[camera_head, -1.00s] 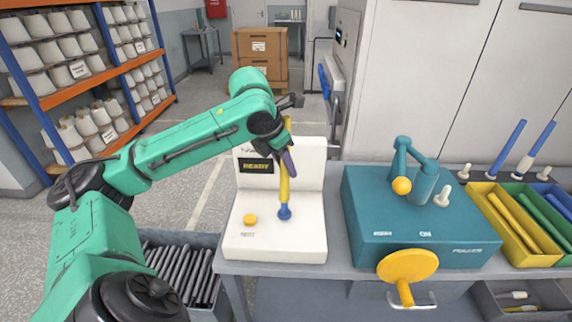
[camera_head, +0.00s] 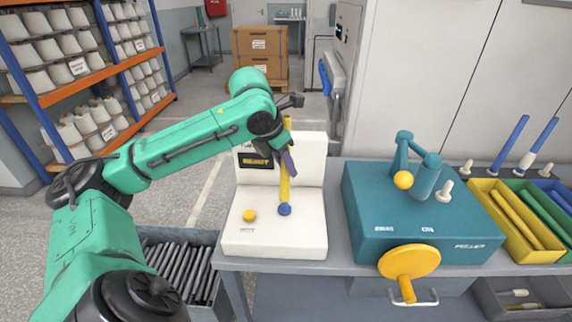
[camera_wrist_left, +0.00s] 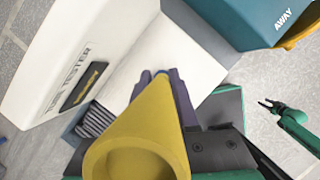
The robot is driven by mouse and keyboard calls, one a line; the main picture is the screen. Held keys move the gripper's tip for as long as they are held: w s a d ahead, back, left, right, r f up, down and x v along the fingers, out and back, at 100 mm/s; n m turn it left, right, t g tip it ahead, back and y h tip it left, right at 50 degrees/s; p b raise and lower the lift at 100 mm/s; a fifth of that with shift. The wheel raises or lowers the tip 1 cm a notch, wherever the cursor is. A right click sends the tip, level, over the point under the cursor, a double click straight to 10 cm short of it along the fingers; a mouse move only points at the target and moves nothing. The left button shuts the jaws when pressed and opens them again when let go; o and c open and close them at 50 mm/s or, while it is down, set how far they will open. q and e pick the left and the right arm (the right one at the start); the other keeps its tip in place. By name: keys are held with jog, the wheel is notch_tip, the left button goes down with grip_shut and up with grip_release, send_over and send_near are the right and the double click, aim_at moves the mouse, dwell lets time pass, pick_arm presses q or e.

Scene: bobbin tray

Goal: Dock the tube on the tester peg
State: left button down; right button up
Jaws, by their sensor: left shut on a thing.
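My left gripper (camera_head: 285,157) is shut on a yellow tube (camera_head: 285,187) and holds it upright over the white tester (camera_head: 270,240). The blue base of the tester peg (camera_head: 284,210) shows right under the tube's lower end. The tube appears to be around the peg; I cannot tell if it is fully seated. In the left wrist view the wide, hollow end of the tube (camera_wrist_left: 140,130) faces the camera, and the tester (camera_wrist_left: 65,65) lies beyond. My right gripper (camera_wrist_left: 270,105) shows small at the right there and looks open and empty.
The tester has a yellow button (camera_head: 249,216) and a display (camera_head: 256,162). A teal crank machine (camera_head: 370,225) stands to its right, then a yellow bin (camera_head: 541,258) with tubes. A grey crate (camera_head: 207,240) of dark rods is at the left.

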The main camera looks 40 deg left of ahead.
pick_arm(q)
jog(key=shift+f+b, duration=0.35)
jog(key=shift+f, duration=0.15)
jog(key=c, duration=1)
grip_release()
jog(key=shift+o, duration=0.2)
jog(key=p+v, duration=0.2)
jog(key=v, duration=0.9)
